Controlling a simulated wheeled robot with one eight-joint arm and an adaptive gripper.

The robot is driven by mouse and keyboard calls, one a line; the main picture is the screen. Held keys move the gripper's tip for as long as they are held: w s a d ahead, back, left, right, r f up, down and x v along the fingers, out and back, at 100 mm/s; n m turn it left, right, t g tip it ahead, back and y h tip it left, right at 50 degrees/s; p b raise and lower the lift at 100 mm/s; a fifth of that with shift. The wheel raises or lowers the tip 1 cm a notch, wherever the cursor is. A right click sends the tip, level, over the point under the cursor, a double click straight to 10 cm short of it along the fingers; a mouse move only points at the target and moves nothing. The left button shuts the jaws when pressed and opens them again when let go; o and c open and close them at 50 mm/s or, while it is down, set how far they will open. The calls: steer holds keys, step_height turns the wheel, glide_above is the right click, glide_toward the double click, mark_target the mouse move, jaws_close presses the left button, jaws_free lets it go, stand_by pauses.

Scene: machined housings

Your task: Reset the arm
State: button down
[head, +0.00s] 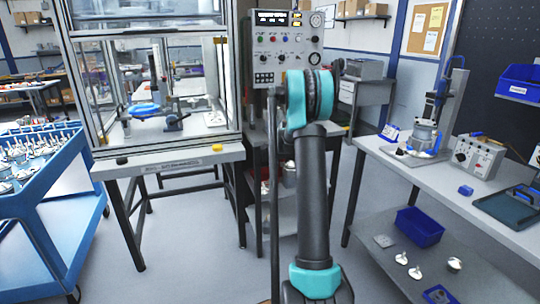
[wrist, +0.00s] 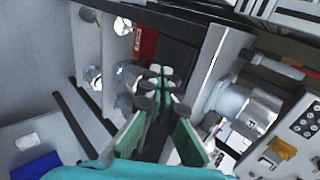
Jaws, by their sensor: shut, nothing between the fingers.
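My arm (head: 313,190) stands raised in the middle of the head view, with dark links and teal joint covers. My gripper is not visible in the head view. In the wrist view my gripper (wrist: 160,80) shows at the centre, its green-padded fingers converging towards the tips. It is shut and empty.
A glass-walled test cabinet (head: 150,70) stands left, with a control panel (head: 286,45) beside it. A blue cart (head: 40,215) with metal parts is at far left. A bench (head: 450,180) with a fixture and blue bins (head: 418,227) runs along the right. Floor shows between them.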

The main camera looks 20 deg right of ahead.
steer(key=s+a+r+n+g, duration=0.1)
steer(key=s+a+n, duration=0.4)
steer(key=s, duration=0.8)
steer(key=s+a+r+n+g, duration=0.1)
steer(key=s+a+n, duration=0.2)
steer(key=s+a, duration=0.65)
steer(key=s+f+n+g, duration=0.1)
steer(key=s+f+n, duration=0.1)
steer(key=s, duration=0.8)
steer(key=s+a+f+n+g, duration=0.1)
steer(key=s+f+n, duration=0.2)
steer(key=s, duration=0.8)
steer(key=s+a+f+n+g, duration=0.1)
steer(key=s+f+n, duration=0.2)
steer(key=s, duration=0.8)
steer(key=shift+s+f+n, duration=0.15)
steer(key=shift+s+n, duration=0.05)
steer(key=shift+n, duration=0.6)
